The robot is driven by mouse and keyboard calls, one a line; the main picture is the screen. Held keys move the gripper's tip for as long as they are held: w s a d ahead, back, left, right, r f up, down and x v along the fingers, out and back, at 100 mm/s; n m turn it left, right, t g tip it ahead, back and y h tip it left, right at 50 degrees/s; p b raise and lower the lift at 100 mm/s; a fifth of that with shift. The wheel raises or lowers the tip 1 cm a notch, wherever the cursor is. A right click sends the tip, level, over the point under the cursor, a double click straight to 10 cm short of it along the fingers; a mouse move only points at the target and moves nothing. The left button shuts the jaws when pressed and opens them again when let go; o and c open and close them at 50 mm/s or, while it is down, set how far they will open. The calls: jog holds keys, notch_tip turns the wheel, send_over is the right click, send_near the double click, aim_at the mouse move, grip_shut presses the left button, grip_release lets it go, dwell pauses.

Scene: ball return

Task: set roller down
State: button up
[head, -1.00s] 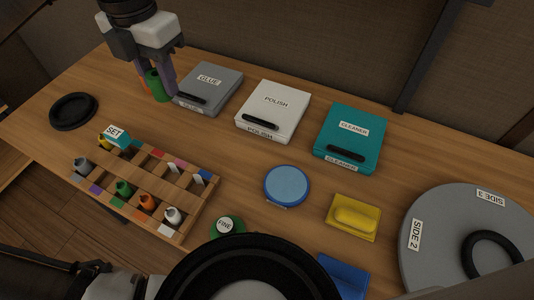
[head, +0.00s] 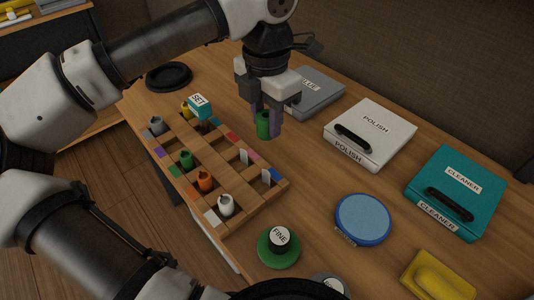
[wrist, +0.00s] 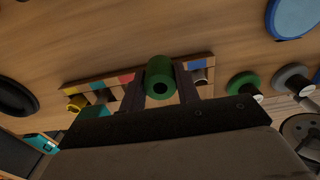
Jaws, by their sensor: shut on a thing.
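The roller is a green cylinder (head: 263,124), held upright between the fingers of my gripper (head: 267,128) in the head view. In the wrist view, the green roller (wrist: 160,76) sits between the two dark fingers, its end with a dark hole facing the camera. My gripper is shut on it, beside the back edge of the wooden rack (head: 232,188) and in front of the grey GLUE case (head: 315,90). I cannot tell whether the roller's lower end touches the table.
The rack holds several small bottles and a teal SET block (head: 200,106). A white POLISH case (head: 370,130), a teal CLEANER case (head: 457,190), a blue round tin (head: 363,218) and a green FINE disc (head: 279,248) stand to the right. A black ring (head: 169,77) lies behind.

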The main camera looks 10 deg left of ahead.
jog(key=shift+f+b, duration=1.45)
jog(key=shift+f, duration=1.5)
jog(key=shift+f, duration=0.2)
jog(key=o, duration=1)
jog(key=shift+r, duration=0.1)
